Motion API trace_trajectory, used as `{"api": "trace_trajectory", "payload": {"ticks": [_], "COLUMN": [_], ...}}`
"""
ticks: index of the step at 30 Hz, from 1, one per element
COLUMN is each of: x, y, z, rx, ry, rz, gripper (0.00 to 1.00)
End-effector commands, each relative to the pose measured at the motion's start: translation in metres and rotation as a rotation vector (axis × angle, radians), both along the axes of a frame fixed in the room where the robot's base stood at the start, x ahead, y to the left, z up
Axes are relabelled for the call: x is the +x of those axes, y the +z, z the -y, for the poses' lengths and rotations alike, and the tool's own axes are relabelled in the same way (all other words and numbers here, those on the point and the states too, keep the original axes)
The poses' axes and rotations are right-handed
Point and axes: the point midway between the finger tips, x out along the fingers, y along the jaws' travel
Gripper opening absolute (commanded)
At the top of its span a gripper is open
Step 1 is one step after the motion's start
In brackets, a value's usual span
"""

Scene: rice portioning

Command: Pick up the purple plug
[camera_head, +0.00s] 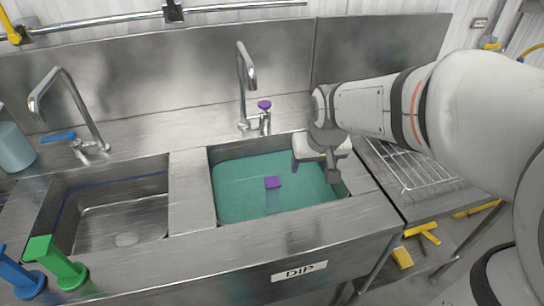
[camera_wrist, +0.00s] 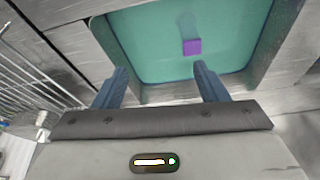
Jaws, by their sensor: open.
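The purple plug (camera_head: 272,182) stands in the right sink basin (camera_head: 228,216), its purple top showing above teal liquid and its lower part seen dimly below. In the wrist view the plug (camera_wrist: 192,46) is a small purple block ahead of the fingers, right of the picture's middle. My gripper (camera_head: 331,176) hangs over the right side of that basin, apart from the plug. In the wrist view my gripper (camera_wrist: 160,82) has its two blue-grey fingers spread wide, with nothing between them.
A purple-topped faucet (camera_head: 246,85) stands behind the basin. An empty left basin (camera_head: 120,218) has a blue-handled faucet (camera_head: 70,110). Green (camera_head: 57,262) and blue (camera_head: 18,270) handled items are at the front left. A wire rack (camera_head: 408,165) lies at right.

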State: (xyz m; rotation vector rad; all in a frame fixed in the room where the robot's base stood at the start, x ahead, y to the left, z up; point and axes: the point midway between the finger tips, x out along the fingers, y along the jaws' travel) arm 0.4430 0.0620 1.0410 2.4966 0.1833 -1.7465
Motion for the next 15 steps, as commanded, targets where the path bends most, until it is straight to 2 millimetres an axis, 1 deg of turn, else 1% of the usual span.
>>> {"api": "trace_trajectory", "payload": {"ticks": [1,3,6,10,15], "x": [0.020,0.043,0.068,0.087,0.097], "y": [-0.041,-0.069,-0.102,-0.130,-0.146], "z": [-0.016,-0.035,-0.060,-0.081,-0.092], "rx": [0.000,0.002,0.006,0.011,0.014], "ry": [0.027,0.056,0.089,0.115,0.128], "rz": [0.000,0.010,0.023,0.033,0.039], "gripper": [0.66,0.66,0.66,0.66,0.66]}}
